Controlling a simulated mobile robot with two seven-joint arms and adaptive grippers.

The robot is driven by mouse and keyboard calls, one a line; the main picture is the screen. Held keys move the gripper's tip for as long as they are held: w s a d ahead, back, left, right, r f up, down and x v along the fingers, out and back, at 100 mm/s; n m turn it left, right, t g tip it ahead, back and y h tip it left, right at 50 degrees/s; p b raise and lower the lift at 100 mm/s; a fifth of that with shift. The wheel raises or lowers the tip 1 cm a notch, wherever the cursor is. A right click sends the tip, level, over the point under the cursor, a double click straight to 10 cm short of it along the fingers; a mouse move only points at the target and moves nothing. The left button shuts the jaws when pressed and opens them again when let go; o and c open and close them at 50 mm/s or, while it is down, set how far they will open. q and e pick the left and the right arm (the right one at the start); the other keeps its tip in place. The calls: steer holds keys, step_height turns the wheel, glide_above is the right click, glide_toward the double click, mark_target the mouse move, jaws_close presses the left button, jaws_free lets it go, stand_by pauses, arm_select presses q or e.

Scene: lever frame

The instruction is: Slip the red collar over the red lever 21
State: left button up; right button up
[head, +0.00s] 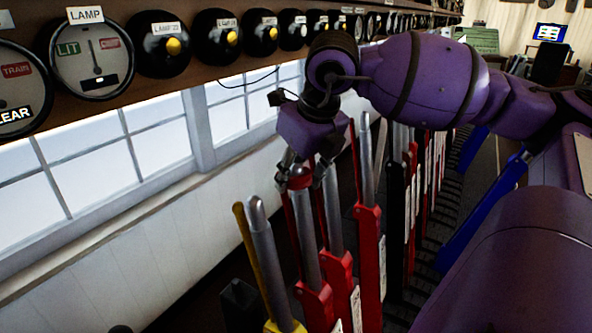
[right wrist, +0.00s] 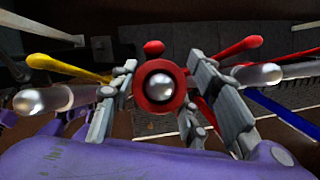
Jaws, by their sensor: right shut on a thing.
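My right gripper (head: 303,170) is shut on the red collar (head: 299,181), a short ring, and points down over the row of levers. The collar is at the top of a lever with a silver handle (head: 308,250) and a red lower part. In the right wrist view the collar (right wrist: 160,107) sits between the two fingers (right wrist: 160,62), and the round silver lever tip (right wrist: 160,85) shows inside its hole, roughly centred. I cannot tell how far the tip is inside the collar. No number 21 is legible. My left gripper is not in view.
A silver-handled lever with a yellow base (head: 265,250) stands close in front, beside a yellow lever (head: 244,225). More red levers (head: 368,230) stand close on the right, with blue ones (head: 480,225) leaning beyond. A shelf of round dials (head: 92,62) runs above.

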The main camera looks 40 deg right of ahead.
mark_target(298, 166)
steer(key=o, duration=1.1)
steer(key=shift+o, duration=1.1)
steer(key=shift+p+v, duration=0.45)
steer(key=shift+v, duration=1.2)
steer(key=shift+p+v, duration=0.3)
steer(key=shift+v, duration=1)
steer(key=shift+s+r, duration=0.25)
steer(key=shift+r, duration=0.35)
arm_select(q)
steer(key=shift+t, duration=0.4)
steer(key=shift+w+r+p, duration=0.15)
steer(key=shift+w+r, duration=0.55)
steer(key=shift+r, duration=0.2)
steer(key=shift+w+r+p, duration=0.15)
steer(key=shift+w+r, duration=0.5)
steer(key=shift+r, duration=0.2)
arm_select(e)
steer(key=shift+v, duration=0.9)
